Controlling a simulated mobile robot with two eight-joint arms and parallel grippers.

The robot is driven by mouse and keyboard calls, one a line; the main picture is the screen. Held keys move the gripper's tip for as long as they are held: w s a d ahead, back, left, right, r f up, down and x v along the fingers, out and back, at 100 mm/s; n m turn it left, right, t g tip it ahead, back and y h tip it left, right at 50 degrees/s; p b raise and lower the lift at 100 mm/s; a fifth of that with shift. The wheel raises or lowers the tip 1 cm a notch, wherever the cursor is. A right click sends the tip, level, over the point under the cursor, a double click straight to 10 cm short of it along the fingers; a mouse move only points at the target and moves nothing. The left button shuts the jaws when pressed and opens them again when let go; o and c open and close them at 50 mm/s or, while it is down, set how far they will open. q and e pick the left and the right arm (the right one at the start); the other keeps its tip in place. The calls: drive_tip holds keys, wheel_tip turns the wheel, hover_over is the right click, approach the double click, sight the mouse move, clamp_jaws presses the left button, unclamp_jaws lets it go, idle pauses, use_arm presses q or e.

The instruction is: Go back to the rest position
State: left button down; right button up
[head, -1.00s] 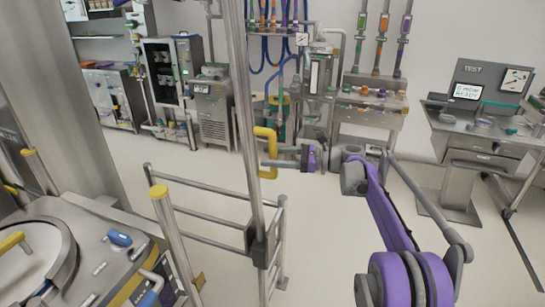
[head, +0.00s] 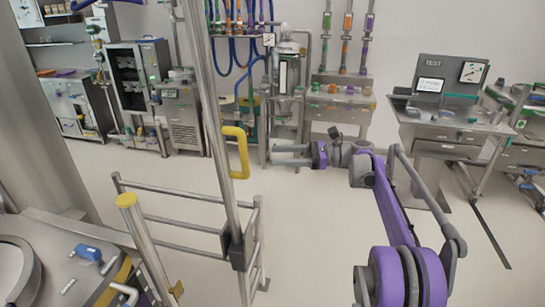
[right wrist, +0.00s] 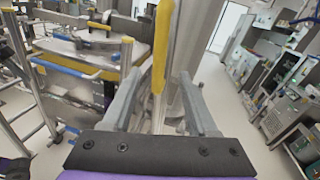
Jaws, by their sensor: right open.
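My right gripper (head: 273,155) is purple with grey fingers and reaches out at mid-height in the head view. Its two fingers are apart with nothing between them. A yellow handle (head: 240,152) on a tall metal pole (head: 215,120) is just left of the fingertips, with a small gap. In the right wrist view the open fingers (right wrist: 155,95) point towards the yellow handle (right wrist: 162,45), which shows in line with the space between them. My left gripper does not show in the head view.
A metal rail frame (head: 185,220) stands below the pole. A steel machine with a yellow-capped post (head: 127,200) is at lower left. Steel benches (head: 340,110) and a test station (head: 445,110) line the back wall. The floor (head: 310,230) right of the rail frame is clear.

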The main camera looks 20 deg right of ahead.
idle(0.4)
drive_tip(key=s+a+f+n+g+h, duration=0.3)
drive_tip(key=s+a+f+n+h, duration=0.5)
drive_tip(key=s+a+f, duration=0.5)
drive_tip(key=s+f+n+h, duration=0.4)
drive_tip(key=s+f+n, duration=0.2)
drive_tip(key=s, duration=0.4)
drive_tip(key=s+f+n+t+h, duration=0.1)
drive_tip(key=s+f+n+h, duration=0.3)
drive_tip(key=s, duration=0.7)
drive_tip(key=shift+d+f+n, duration=0.4)
drive_tip(key=shift+f+n, duration=0.95)
drive_tip(key=shift+n, duration=0.35)
